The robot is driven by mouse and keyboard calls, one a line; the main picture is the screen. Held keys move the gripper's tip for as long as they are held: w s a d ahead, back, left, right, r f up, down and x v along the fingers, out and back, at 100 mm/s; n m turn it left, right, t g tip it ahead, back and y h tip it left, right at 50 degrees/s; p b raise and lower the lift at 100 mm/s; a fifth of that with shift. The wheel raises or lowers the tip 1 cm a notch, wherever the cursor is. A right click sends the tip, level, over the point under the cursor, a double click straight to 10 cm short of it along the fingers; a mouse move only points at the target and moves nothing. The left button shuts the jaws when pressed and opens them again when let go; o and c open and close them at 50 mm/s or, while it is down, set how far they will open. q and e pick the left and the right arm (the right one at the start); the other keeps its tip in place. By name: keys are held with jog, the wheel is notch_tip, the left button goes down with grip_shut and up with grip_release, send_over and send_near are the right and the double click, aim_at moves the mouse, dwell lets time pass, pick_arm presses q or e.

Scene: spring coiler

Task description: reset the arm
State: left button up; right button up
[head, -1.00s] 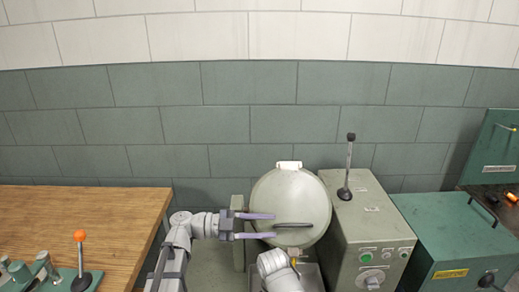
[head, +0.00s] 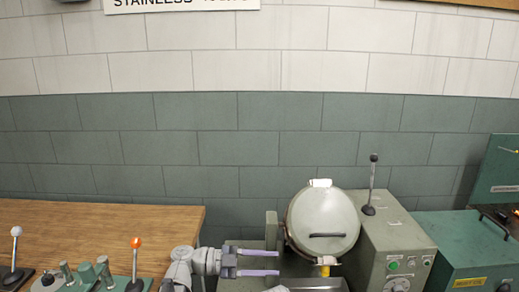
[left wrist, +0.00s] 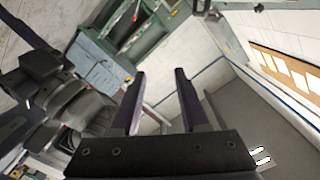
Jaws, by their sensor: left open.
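My left gripper (head: 278,262) is level in the head view, with its two purple-grey fingers apart and pointing right. Its tips are just left of and below the edge of a round pale lid (head: 322,212) with a dark bar handle (head: 327,235). Nothing is between the fingers. In the left wrist view the gripper (left wrist: 160,72) also shows open and empty. My right gripper is not in view.
A green-grey control box (head: 385,235) with a black-knobbed lever (head: 372,182) stands right of the lid. A green case (head: 465,250) is further right. A wooden bench (head: 90,228) with an orange-knobbed lever (head: 135,243) is at left.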

pick_arm(q)
jog(key=s+a+f+n+y, duration=0.2)
jog(key=f+n+y, duration=0.2)
jog(key=f+n, duration=0.25)
jog(key=s+a+f+n+y, duration=0.1)
jog(key=a+f+n+y, duration=0.1)
jog(key=f+n+y, duration=0.35)
jog(key=s+a+f+n+y, duration=0.4)
jog(key=a+f+n+y, duration=0.5)
jog(key=a+n, duration=0.45)
jog(key=s+d+r+m+p, duration=0.3)
jog(key=s+d+r+p, duration=0.2)
jog(key=d+r+p, duration=0.5)
jog(key=shift+s+r+m+p, duration=0.25)
jog(key=shift+r+m+p, duration=0.1)
jog(key=shift+p, duration=0.25)
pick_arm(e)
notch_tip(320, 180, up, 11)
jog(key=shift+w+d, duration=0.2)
